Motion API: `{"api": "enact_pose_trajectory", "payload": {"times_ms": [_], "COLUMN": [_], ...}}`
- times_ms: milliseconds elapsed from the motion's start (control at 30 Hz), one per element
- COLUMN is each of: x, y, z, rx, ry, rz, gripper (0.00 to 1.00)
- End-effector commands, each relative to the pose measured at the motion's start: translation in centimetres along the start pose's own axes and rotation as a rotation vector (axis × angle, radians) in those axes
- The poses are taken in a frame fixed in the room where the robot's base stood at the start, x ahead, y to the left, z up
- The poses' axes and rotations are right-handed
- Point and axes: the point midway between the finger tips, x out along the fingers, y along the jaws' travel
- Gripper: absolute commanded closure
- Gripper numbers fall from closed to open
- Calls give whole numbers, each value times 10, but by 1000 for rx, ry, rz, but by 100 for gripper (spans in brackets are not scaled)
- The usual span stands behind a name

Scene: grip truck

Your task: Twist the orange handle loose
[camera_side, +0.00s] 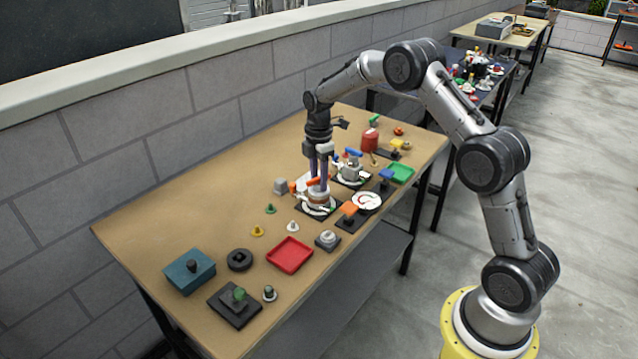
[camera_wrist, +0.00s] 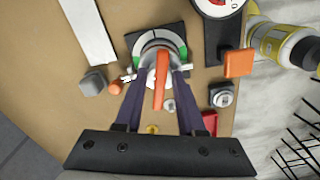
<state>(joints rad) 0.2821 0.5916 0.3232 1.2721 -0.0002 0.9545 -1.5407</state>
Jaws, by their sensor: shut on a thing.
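The orange handle (camera_side: 313,182) is a narrow bar on top of a round silver fixture (camera_side: 318,203), which stands on a dark square plate near the middle of the table. In the wrist view the handle (camera_wrist: 159,82) runs lengthwise between the two dark fingers. My gripper (camera_side: 318,183) points straight down over the fixture; it also shows in the wrist view (camera_wrist: 161,74). It is shut on the orange-handled part, one finger on each side. Whether the tips press the bar or the round body below it is hard to tell. The fingers partly hide the fixture.
A grey cube (camera_side: 281,186) stands close on the left. A fixture with a blue handle (camera_side: 353,153) stands just behind, and an orange paddle (camera_side: 348,208) and a round gauge (camera_side: 367,201) are at the right. A red tray (camera_side: 290,254) lies in front.

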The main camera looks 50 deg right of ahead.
Motion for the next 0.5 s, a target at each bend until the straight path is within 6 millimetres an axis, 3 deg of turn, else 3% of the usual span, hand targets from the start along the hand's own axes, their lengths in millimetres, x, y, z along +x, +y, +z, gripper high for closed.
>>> {"api": "enact_pose_trajectory", "payload": {"times_ms": [500], "x": [0], "y": [0], "z": [0], "rx": [-351], "ry": [1], "rz": [0], "gripper": [100]}}
